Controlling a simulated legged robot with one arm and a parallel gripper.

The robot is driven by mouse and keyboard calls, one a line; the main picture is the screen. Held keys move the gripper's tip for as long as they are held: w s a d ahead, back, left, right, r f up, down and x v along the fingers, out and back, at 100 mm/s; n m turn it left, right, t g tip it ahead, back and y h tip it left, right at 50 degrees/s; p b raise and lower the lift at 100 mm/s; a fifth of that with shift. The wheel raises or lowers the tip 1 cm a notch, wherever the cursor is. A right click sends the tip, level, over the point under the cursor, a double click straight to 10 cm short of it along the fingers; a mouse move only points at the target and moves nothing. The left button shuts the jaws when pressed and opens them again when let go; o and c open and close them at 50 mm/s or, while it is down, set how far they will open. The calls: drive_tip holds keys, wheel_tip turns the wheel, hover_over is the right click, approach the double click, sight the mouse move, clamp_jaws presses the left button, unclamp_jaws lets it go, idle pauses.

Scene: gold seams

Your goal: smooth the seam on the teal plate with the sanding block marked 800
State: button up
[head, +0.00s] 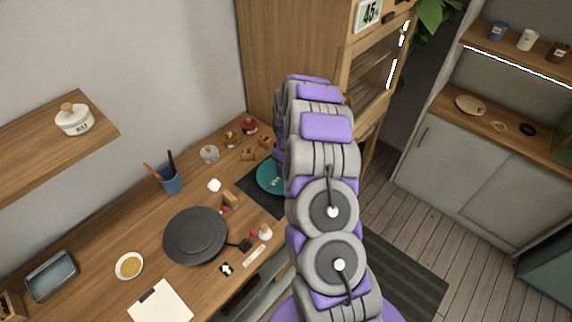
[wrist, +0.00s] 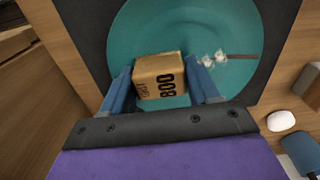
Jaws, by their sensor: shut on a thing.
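The teal plate (wrist: 150,40) lies on a dark mat (wrist: 90,30) and fills the upper middle of the wrist view. In the head view the plate (head: 268,178) is partly hidden behind my arm. My gripper (wrist: 168,85) is shut on a tan sanding block (wrist: 157,66) marked 800. The block is over the plate; I cannot tell whether it touches it. A brownish straight seam (wrist: 240,57) runs from the right rim inward, with small whitish bits (wrist: 212,58) at its inner end, right of the block.
A dark round turntable (head: 195,236), a cup of tools (head: 170,180), a bowl of yellow powder (head: 129,265) and a paper sheet (head: 161,303) are on the wooden bench. Several small blocks and jars stand behind the plate. A wooden cabinet (head: 290,50) rises behind the bench.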

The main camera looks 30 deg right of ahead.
drive_tip(key=shift+w+p, duration=0.25)
drive_tip(key=shift+p, duration=0.1)
drive_tip(key=shift+s+d, duration=0.1)
drive_tip(key=shift+s, duration=0.4)
drive_tip(key=shift+s, duration=0.1)
drive_tip(key=shift+w+r, duration=0.1)
drive_tip(key=shift+w, duration=0.6)
drive_tip(key=shift+r, duration=0.1)
drive_tip(key=shift+r+p, duration=0.45)
drive_tip(key=shift+r, duration=0.25)
drive_tip(key=shift+r, duration=0.1)
